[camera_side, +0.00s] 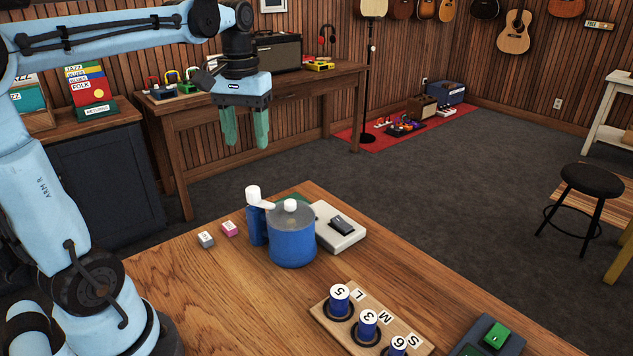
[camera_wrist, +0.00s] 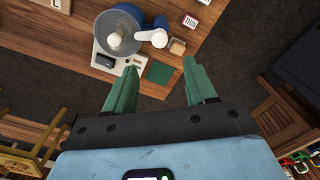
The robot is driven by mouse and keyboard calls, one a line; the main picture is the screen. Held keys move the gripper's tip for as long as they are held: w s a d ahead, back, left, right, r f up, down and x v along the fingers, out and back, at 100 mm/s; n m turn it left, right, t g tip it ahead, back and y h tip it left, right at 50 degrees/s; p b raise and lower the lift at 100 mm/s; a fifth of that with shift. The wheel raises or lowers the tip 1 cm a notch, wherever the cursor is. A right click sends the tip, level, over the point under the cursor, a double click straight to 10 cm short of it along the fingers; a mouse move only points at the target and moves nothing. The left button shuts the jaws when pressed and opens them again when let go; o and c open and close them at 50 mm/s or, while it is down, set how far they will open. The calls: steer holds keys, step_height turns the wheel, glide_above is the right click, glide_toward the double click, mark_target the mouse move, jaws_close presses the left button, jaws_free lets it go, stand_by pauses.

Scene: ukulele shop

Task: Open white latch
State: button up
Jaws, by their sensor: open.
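The white latch (camera_side: 258,197) is a lever with a rounded upright end, at the top left of a blue canister (camera_side: 291,240) on the wooden table. The canister has a grey see-through lid with a white knob (camera_side: 290,205). In the wrist view the latch (camera_wrist: 152,37) points right from the lid, beside the knob (camera_wrist: 114,39). My gripper (camera_side: 246,138) is open and empty, with green fingers pointing down, well above and behind the canister in the side view. In the wrist view its fingers (camera_wrist: 160,72) are apart and the latch lies beyond them.
A white box with a dark rocker switch (camera_side: 341,224) stands right beside the canister. Two small blocks (camera_side: 206,239) (camera_side: 229,228) lie to its left. A wooden rack with numbered blue cylinders (camera_side: 367,324) stands in front. A green pad (camera_wrist: 160,71) lies near the table edge.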

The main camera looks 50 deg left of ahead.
mark_target(252, 188)
step_height(252, 188, down, 12)
steer(key=shift+r, duration=0.25)
stand_by(0.3)
jaws_close()
stand_by(0.4)
